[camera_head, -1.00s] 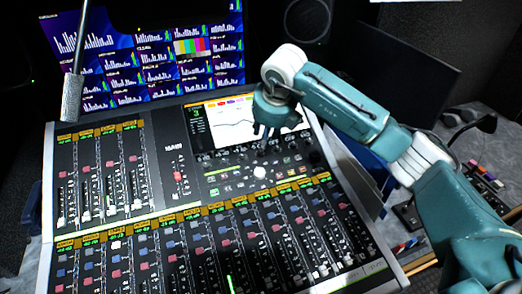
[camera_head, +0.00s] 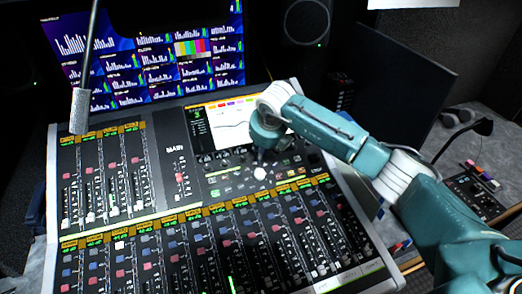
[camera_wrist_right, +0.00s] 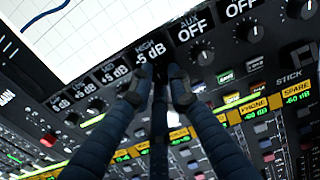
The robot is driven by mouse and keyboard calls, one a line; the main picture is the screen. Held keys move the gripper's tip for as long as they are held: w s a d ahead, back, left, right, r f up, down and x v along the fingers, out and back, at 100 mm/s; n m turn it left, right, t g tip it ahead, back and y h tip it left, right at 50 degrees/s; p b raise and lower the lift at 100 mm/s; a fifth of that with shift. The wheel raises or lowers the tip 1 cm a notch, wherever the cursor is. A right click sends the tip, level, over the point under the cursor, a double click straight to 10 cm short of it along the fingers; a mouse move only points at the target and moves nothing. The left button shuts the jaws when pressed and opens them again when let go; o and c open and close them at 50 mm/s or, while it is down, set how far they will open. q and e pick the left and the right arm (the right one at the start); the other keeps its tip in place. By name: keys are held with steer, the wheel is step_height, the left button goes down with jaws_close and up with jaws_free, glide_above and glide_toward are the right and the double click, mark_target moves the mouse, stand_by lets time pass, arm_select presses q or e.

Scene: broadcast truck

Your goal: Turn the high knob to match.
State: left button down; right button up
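In the right wrist view a display tile labelled HIGH (camera_wrist_right: 149,50) reads -5 dB. My right gripper (camera_wrist_right: 160,77) has its dark fingertips just below this tile, apart from each other, on both sides of the high knob's place in the row. The fingers largely hide that knob, and I cannot tell whether they press on it. In the head view my right gripper (camera_head: 261,156) is down at the knob row under the console's screen (camera_head: 231,127). My left gripper is not in view.
Neighbouring tiles read dB values, one +5 dB (camera_wrist_right: 115,71), and an AUX tile (camera_wrist_right: 193,27) reads OFF. An AUX knob (camera_wrist_right: 203,53) sits close right of the fingers. Faders fill the mixing console (camera_head: 176,153). A gooseneck microphone (camera_head: 80,109) hangs at left.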

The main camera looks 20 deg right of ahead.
jaws_close()
steer(key=shift+w, duration=0.1)
steer(key=n+b, duration=0.2)
steer(key=b, duration=0.1)
steer(key=shift+n, duration=0.4)
steer(key=shift+r+n+b, duration=0.1)
steer(key=shift+n+b, duration=0.85)
steer(key=shift+n, duration=0.45)
steer(key=shift+r, duration=0.15)
steer(key=o, duration=0.6)
jaws_free()
steer(key=shift+w, duration=0.1)
steer(key=shift+c, duration=0.2)
steer(key=shift+o, duration=0.8)
